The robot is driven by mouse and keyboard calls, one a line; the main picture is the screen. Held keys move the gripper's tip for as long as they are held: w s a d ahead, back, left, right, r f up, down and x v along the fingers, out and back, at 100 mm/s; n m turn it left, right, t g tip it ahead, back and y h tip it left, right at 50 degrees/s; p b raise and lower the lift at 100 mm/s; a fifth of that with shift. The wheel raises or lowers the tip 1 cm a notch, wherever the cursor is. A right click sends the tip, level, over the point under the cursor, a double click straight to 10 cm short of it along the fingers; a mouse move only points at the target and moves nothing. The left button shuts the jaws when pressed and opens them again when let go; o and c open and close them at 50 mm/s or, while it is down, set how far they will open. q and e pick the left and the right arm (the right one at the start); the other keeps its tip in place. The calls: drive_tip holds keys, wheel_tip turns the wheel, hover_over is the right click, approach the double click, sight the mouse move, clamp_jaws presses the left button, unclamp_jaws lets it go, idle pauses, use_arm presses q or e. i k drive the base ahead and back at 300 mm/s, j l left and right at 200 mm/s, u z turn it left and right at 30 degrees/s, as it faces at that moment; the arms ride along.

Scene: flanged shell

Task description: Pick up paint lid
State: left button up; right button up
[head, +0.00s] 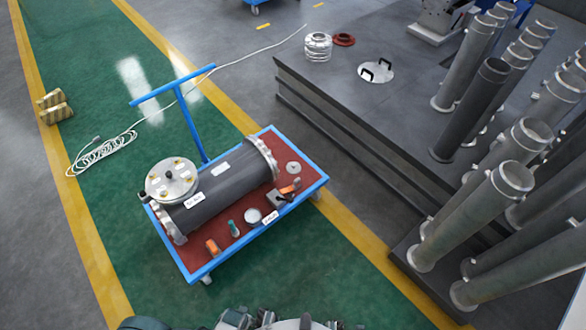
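A small round tin (253,216) with a pale top stands on the red top of the blue cart, near its front edge. A small flat grey disc (293,168) with a darker centre lies at the cart's right end. I cannot tell for sure which of these is the paint lid, or whether the pale top is a separate piece. Neither gripper can be made out. Only some grey and dark parts of my own body show at the bottom edge, well short of the cart.
The blue-framed cart (318,186) carries a dark flanged shell (225,187), a large round cover (172,180), an orange tool (212,247), a teal bottle (234,229) and an orange-black tool (288,190). Grey pipes (480,215) stand right. Green floor (290,275) before the cart is clear.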

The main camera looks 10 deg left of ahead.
sight(293, 167)
drive_tip(key=z, duration=0.45)
drive_tip(key=i+z, duration=0.1)
drive_tip(key=z, duration=0.85)
drive_tip(key=i+z, duration=0.1)
drive_tip(key=z, duration=0.35)
drive_tip(key=j+z, duration=0.1)
drive_tip(key=z, duration=0.85)
drive_tip(key=j+z, duration=0.15)
drive_tip(key=z, duration=0.2)
drive_tip(key=i+j+z, duration=0.1)
drive_tip(key=z, duration=0.25)
drive_tip(key=j+z, duration=0.2)
drive_tip(key=z, duration=0.15)
drive_tip(key=j+u, duration=0.3)
drive_tip(key=j, duration=0.15)
drive_tip(key=i+j+u, duration=0.1)
drive_tip(key=j+u, duration=0.45)
drive_tip(key=u, duration=0.15)
drive_tip(key=j+u, duration=0.25)
drive_tip(key=u, duration=0.2)
drive_tip(key=j+u, duration=0.2)
drive_tip(key=u, duration=0.2)
drive_tip(key=i+j+u, duration=0.1)
drive_tip(key=u, duration=0.3)
drive_tip(key=i+j+u, duration=0.1)
drive_tip(key=j+u, duration=0.3)
drive_tip(key=l, duration=0.1)
